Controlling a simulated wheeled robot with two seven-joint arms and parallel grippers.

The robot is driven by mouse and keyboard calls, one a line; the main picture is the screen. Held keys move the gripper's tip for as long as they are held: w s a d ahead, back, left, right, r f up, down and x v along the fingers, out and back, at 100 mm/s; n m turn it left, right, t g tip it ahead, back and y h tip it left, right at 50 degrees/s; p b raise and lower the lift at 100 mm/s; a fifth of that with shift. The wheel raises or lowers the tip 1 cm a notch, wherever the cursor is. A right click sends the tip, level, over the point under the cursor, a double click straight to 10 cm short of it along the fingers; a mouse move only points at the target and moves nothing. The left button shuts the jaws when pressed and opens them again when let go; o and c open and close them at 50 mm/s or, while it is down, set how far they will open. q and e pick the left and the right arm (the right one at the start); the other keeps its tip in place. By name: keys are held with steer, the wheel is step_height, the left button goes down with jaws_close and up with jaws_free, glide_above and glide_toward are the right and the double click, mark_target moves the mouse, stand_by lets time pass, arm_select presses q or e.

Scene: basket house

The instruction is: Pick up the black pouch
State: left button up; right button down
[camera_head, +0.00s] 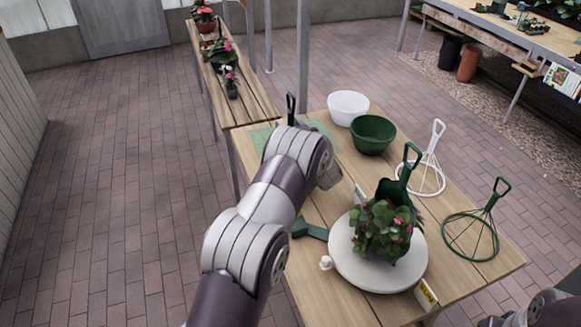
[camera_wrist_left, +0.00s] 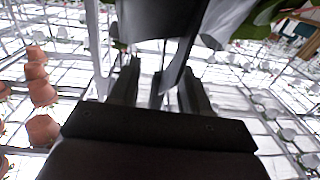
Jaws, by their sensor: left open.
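A large dark sheet-like thing (camera_wrist_left: 160,20), which may be the black pouch, fills the top middle of the left wrist view, just beyond my left gripper (camera_wrist_left: 159,82). The gripper's two dark fingers stand apart, with the lower part of this thing showing between them. I cannot tell whether they touch it. In the head view my left arm reaches over the near table and hides much of its left part. No clear black pouch shows there; only a dark upright handle (camera_head: 291,106) shows behind my arm. My right gripper is out of the head view.
On the table, a potted pink-flowered plant (camera_head: 382,228) stands on a round white turntable (camera_head: 350,272). White (camera_head: 347,107) and green (camera_head: 372,134) bowls stand at the back. White (camera_head: 432,170) and green (camera_head: 478,230) wire hoops are at the right. The brick floor at left is clear.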

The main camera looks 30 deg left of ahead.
arm_select(q)
steer(key=shift+s+d+r, duration=0.1)
steer(key=shift+d, duration=0.05)
jaws_close()
stand_by(1.1)
steer(key=shift+r, duration=0.1)
